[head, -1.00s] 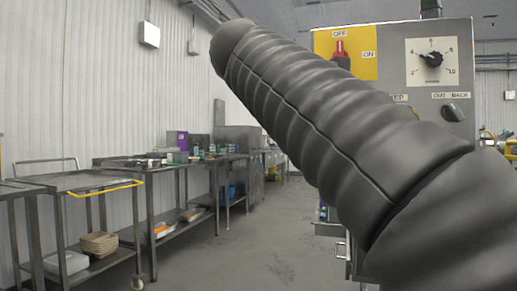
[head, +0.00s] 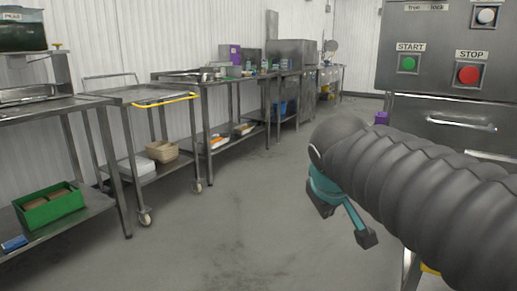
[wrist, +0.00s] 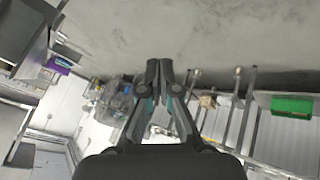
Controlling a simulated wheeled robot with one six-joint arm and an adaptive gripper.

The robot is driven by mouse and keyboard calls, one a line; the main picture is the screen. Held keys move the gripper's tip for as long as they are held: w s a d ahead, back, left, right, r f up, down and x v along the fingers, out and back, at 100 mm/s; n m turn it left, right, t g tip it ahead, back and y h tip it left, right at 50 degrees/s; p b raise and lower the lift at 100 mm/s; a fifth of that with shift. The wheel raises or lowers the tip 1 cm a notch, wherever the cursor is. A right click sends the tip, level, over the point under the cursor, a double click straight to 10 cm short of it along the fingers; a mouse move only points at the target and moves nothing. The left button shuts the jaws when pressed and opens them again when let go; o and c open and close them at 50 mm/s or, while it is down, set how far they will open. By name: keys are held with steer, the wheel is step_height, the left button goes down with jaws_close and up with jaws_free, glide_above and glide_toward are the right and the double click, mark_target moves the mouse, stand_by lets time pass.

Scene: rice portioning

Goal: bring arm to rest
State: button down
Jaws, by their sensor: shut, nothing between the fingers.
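My gripper (wrist: 159,72) is shut and empty in the wrist view, its dark fingers with teal parts meeting at the middle of the picture. In the head view my gripper (head: 345,222) shows partly at the end of my ribbed grey arm, hanging over open floor, with nothing in it. The arm enters from the lower right and hides part of the gripper.
A grey control cabinet (head: 440,70) with start and stop buttons stands at the right, close behind my arm. A wheeled cart (head: 150,96) and steel tables (head: 205,78) line the left wall. A green crate (head: 50,207) sits on a low shelf. The floor between (head: 235,215) is clear.

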steer(key=s+d+f+m+g+y, duration=0.1)
steer(key=s+f+m, duration=0.3)
steer(key=s+f, duration=1)
steer(key=shift+s+d+f+m+g+y, duration=0.15)
steer(key=shift+s+d+m+g+y, duration=0.2)
steer(key=shift+s+d, duration=0.45)
steer(key=shift+d, duration=0.1)
